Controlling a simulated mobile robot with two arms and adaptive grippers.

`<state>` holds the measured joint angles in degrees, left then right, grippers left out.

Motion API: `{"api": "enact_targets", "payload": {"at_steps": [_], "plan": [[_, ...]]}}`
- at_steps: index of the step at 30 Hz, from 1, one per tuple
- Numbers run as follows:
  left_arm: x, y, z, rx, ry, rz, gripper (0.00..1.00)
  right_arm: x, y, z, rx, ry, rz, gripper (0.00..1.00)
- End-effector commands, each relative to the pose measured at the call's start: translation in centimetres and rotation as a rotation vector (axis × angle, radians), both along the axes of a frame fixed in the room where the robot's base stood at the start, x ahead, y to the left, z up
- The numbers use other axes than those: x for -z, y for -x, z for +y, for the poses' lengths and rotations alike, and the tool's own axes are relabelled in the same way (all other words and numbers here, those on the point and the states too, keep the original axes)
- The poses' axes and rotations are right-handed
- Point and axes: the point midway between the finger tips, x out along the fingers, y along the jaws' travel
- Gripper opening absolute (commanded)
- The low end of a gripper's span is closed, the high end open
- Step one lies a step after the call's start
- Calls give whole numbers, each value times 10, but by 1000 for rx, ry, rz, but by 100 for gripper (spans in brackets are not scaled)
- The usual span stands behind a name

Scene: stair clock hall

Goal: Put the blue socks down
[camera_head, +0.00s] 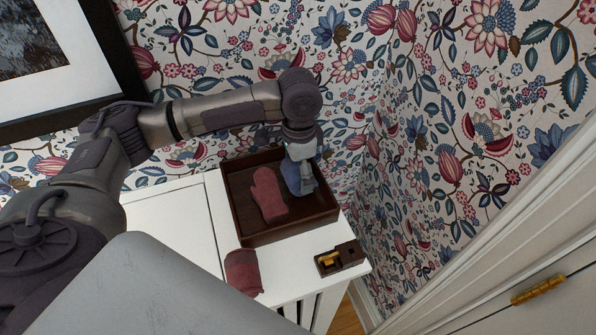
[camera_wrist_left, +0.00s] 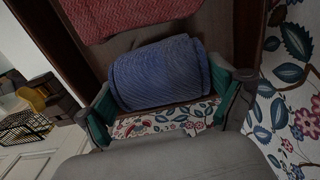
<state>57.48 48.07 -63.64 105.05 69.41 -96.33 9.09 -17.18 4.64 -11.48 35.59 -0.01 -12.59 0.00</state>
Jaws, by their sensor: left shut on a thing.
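The blue socks (camera_head: 294,177) are a ribbed blue roll, inside the right part of a dark wooden tray (camera_head: 237,214). My left gripper (camera_head: 303,180) reaches down into the tray from above and is shut on them. In the left wrist view the blue socks (camera_wrist_left: 160,72) lie between the two green-padded fingers of my left gripper (camera_wrist_left: 163,98). I cannot tell whether the socks touch the tray floor. My right gripper is not in view.
A red mitten (camera_head: 268,194) lies in the tray left of the socks. A red rolled cloth (camera_head: 243,272) and a small dark box with a yellow item (camera_head: 341,258) are on the white cabinet top (camera_head: 172,224). Floral-papered walls (camera_head: 440,150) stand close behind and right of the tray.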

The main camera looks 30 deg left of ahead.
Motion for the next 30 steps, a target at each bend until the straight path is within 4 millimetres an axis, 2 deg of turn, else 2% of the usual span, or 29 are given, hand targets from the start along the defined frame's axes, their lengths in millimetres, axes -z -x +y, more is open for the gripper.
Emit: {"api": "enact_targets", "payload": {"at_steps": [5,16,17,30], "plan": [[17,0,0,0,-1,1,58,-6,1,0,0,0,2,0],[22,0,0,-1,0,0,58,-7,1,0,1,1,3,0],[22,0,0,-1,-1,-1,98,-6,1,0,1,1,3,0],[15,-1,0,0,0,-3,100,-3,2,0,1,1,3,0]]}}
